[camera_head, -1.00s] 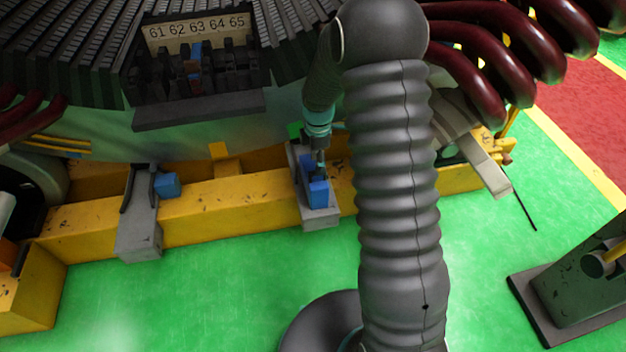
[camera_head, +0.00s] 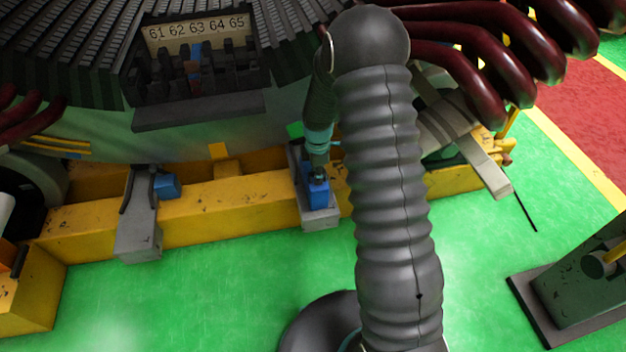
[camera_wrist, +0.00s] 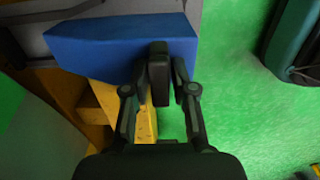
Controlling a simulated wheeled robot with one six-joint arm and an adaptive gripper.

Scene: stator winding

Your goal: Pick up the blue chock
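A blue chock (camera_head: 318,196) sits on a grey bracket at the yellow beam, right of the picture's middle left. My gripper (camera_head: 318,176) points down right over it; its fingers are too small to make out there. In the wrist view the blue chock (camera_wrist: 100,45) spans the upper left, and the dark fingers of my gripper (camera_wrist: 165,75) overlap its right part and lower edge. A second blue block (camera_head: 166,186) rests by the left grey bracket.
The yellow beam (camera_head: 215,205) runs across below the stator. Grey brackets stand on it, the left one (camera_head: 138,240) clear of my arm. Dark red coil ends (camera_head: 490,60) hang at upper right. Open green floor (camera_head: 200,300) lies in front.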

